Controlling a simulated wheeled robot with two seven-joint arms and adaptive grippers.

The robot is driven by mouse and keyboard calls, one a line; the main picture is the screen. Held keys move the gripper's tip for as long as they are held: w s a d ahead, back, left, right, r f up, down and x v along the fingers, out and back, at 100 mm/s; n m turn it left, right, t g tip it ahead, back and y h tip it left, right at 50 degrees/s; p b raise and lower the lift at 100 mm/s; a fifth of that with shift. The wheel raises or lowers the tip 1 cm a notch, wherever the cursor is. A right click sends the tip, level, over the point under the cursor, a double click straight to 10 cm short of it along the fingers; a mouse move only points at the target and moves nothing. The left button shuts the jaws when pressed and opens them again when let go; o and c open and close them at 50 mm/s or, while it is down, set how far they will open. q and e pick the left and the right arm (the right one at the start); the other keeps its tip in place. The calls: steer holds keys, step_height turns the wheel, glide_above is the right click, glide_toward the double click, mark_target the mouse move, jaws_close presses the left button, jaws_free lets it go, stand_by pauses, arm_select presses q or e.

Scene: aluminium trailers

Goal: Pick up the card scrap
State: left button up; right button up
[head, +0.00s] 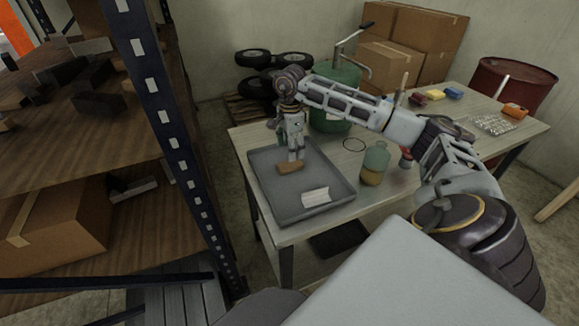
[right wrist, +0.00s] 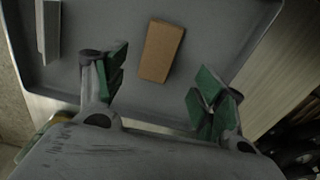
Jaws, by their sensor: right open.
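The card scrap, a small brown rectangular piece (head: 289,168), lies in the grey tray (head: 330,212) on the workbench. In the right wrist view the card scrap (right wrist: 161,51) lies flat on the tray floor, ahead of and between the spread fingers. My right gripper (head: 295,157) is over the tray, just above the card scrap. In the right wrist view the right gripper (right wrist: 160,88) is open and empty, with green pads on its fingers. In the head view the fingertips partly overlap the scrap, and contact cannot be told. My left gripper is out of view.
A white ridged piece (head: 315,197) lies in the same tray, apart from the scrap. A jar (head: 375,163) stands right of the tray, under my right arm. A dark ring (head: 354,144) lies behind it. Shelving with a blue upright (head: 165,110) stands close on the left.

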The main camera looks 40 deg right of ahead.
mark_target(291, 163)
steer(key=shift+f, duration=0.55)
steer(key=shift+f, duration=0.1)
steer(key=shift+s+d+f, duration=0.1)
steer(key=shift+s+f, duration=0.05)
steer(key=shift+f, duration=2.35)
steer(key=c, duration=0.8)
